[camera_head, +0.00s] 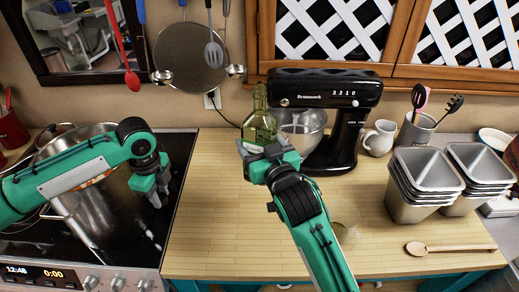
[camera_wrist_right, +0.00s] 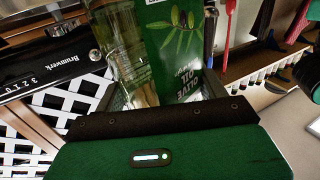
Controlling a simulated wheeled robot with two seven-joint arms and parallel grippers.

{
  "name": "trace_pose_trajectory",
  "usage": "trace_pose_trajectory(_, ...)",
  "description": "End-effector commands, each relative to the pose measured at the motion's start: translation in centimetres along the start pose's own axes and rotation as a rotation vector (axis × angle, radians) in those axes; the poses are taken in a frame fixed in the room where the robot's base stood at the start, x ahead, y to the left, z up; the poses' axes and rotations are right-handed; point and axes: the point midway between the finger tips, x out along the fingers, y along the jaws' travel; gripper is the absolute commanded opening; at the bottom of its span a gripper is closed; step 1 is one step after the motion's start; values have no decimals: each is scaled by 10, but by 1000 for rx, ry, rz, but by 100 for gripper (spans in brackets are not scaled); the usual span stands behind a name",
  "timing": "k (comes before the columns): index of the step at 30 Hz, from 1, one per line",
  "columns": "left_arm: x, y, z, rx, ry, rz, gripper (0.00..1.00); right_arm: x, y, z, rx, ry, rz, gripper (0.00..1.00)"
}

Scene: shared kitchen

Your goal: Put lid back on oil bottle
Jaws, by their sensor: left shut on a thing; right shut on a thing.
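The oil bottle (camera_head: 259,124) is green glass with a label. It stands tilted very little, in front of the mixer. My right gripper (camera_head: 262,153) is shut on its lower part. In the right wrist view, the bottle's green "olive oil" label (camera_wrist_right: 180,45) and clear glass fill the space between the fingers (camera_wrist_right: 168,95). My left gripper (camera_head: 156,192) points down over the stove, left of the bottle and apart from it. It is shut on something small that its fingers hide. I cannot make out the lid in either view.
A large pot (camera_head: 95,215) is on the stove under my left arm. Stacked metal tins (camera_head: 425,190) and a wooden spoon (camera_head: 450,248) are at right. The wooden counter (camera_head: 210,215) is clear at left front.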

Motion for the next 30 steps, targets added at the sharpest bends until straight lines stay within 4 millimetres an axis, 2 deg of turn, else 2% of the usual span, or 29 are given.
trace_pose_trajectory(6,1,0,0,0,0,0,7,0,0,-8,0,4,0,34)
trace_pose_trajectory(21,1,0,0,0,0,0,7,0,0,-9,-1,4,0,34)
trace_pose_trajectory(22,1,0,0,0,0,0,7,0,0,-9,-1,4,0,67)
trace_pose_trajectory(28,1,0,0,0,0,0,7,0,0,-9,-1,4,0,28)
trace_pose_trajectory(30,1,0,0,0,0,0,7,0,0,-9,-1,4,0,26)
